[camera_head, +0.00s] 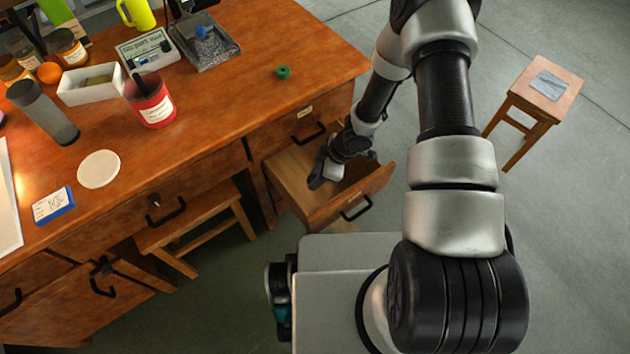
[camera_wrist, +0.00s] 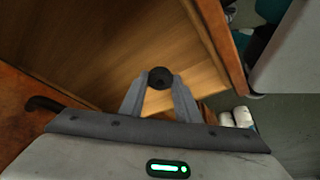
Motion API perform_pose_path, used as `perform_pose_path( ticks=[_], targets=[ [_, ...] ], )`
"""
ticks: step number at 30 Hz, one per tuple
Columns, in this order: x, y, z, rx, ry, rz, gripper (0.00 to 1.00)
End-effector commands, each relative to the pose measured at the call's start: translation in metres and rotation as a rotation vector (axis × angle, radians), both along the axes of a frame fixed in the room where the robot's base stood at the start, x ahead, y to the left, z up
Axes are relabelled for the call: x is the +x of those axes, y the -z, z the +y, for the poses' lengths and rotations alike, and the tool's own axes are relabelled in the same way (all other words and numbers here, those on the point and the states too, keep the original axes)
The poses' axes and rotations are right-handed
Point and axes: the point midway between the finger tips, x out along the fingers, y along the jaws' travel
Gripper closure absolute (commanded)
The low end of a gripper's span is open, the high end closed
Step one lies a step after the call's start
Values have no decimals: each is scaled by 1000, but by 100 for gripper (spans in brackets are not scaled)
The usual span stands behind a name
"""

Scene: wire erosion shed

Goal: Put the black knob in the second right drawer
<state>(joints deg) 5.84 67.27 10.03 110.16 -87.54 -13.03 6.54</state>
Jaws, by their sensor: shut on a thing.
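The black knob (camera_wrist: 160,78) shows in the wrist view between the two fingertips of my gripper (camera_wrist: 160,85), which is shut on it. Behind the knob lies the bare wooden floor of the open second right drawer (camera_wrist: 110,35). In the head view this drawer (camera_head: 340,205) is pulled out from the right side of the desk. My gripper (camera_head: 322,178) is over the drawer's opening, its tip low; the knob cannot be made out there. Whether the knob touches the drawer floor cannot be told.
The wooden desk (camera_head: 215,125) carries a red jar (camera_head: 150,100), a white tray (camera_head: 92,85), a green ring-like item (camera_head: 283,72) and several bottles. A shut drawer with a handle (camera_head: 308,134) is just above the open one. A stool (camera_head: 540,90) stands at right.

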Motion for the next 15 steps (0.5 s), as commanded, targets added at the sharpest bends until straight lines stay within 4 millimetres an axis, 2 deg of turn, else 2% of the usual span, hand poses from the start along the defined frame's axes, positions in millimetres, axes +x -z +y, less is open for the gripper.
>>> perform_pose_path(
  ticks=[5, 11, 15],
  targets=[
    [0, 15, 0, 0, 0, 0, 92],
    [0, 43, 0, -1, 1, 1, 92],
    [1, 44, 0, 0, 0, -1, 92]
  ],
)
